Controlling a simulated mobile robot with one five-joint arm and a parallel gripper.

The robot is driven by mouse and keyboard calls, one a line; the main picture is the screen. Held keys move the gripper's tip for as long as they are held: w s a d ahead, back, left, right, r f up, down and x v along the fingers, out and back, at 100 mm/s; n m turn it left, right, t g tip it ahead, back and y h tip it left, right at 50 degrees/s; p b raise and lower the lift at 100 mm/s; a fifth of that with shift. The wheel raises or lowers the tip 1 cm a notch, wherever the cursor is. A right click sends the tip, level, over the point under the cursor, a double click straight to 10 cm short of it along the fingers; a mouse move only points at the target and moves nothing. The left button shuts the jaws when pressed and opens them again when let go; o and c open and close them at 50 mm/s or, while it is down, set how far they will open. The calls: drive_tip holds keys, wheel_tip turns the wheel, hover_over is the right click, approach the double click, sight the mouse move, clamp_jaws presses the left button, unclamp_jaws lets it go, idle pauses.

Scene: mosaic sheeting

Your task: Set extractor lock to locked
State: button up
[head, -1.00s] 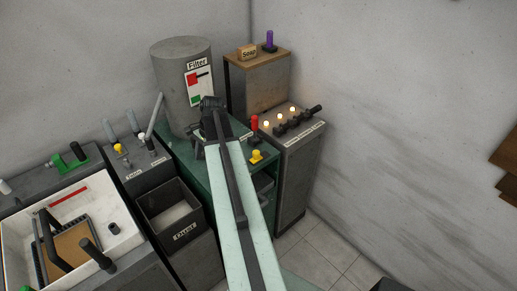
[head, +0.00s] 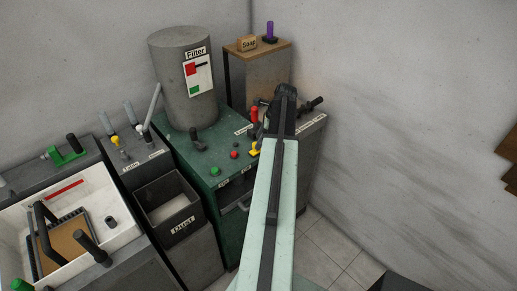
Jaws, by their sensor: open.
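My gripper (head: 277,96) is dark, at the far end of my pale green arm. It appears in front of the grey cabinet (head: 309,157) at the right and hides most of its top controls. A black-handled lever (head: 315,102) shows just right of it. The jaws are open; I see nothing between them. The labels are too small to read, so I cannot tell which control is the extractor lock.
A grey Filter cylinder (head: 183,85) stands on the green cabinet. Behind the gripper is a wood-topped box (head: 240,75) with a Soap block (head: 247,43) and a purple handle (head: 270,30). An open bin (head: 168,228), levers and a white basin (head: 103,208) lie left.

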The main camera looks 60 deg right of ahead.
drive_tip(key=b+x, duration=0.1)
drive_tip(key=x, duration=0.1)
drive_tip(key=shift+a+f, duration=0.1)
drive_tip(key=shift+f, duration=0.3)
drive_tip(key=shift+w+r, duration=0.1)
drive_tip(key=shift+r, duration=0.05)
clamp_jaws()
idle(0.9)
